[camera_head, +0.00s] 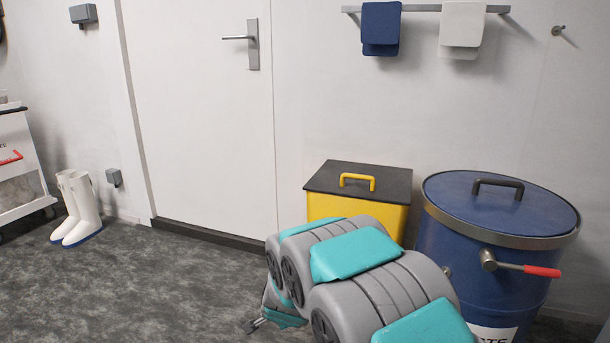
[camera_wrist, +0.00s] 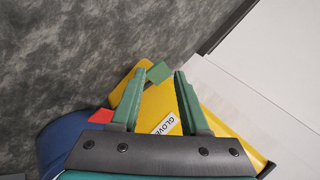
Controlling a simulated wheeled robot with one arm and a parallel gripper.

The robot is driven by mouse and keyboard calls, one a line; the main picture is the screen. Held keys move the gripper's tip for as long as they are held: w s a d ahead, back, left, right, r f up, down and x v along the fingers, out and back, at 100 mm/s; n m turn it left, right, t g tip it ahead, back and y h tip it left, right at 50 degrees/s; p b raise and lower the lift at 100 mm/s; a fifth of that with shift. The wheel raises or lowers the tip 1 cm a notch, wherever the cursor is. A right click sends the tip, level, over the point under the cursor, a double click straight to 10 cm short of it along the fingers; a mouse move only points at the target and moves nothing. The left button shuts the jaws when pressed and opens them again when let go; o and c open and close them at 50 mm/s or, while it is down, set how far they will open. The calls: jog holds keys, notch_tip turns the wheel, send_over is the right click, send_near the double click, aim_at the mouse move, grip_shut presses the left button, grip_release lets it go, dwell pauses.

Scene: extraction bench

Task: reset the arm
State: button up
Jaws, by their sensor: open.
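My gripper (camera_wrist: 161,76) shows in the wrist view with its two green fingers apart and nothing seen held between them. Beyond the fingers is the yellow bin (camera_wrist: 228,117), with a white label partly reading "GLOVE". In the head view my grey and teal arm is folded low at the front. Only a small dark part of the gripper end (camera_head: 257,324) shows there, low and left of the arm, above the floor. The rest of it is hidden behind the arm links.
The yellow bin with a dark lid (camera_head: 360,180) stands behind my arm against the wall. A blue drum (camera_head: 500,220) with a red-gripped lever is to its right. White boots (camera_head: 80,208) and a white cart (camera_head: 18,165) are at left. The floor before the door (camera_head: 200,110) is clear.

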jog(key=s+d+r+n+g+p, duration=0.1)
jog(key=s+d+r+n+g, duration=0.2)
jog(key=s+d, duration=0.4)
jog(key=s+d+r+n+g+h+p, duration=0.1)
jog(key=s+d+r+n+g, duration=0.2)
jog(key=s, duration=1.8)
jog(key=s+d+r+n+g+p, duration=0.1)
jog(key=s+d+r+n+g, duration=0.2)
jog(key=s+d+r+n, duration=0.3)
jog(key=s+d+r, duration=0.5)
jog(key=s, duration=0.4)
jog(key=shift+d+r+g+h+p, duration=0.25)
jog(key=shift+d+g+h+p, duration=0.05)
jog(key=shift+d+p, duration=0.1)
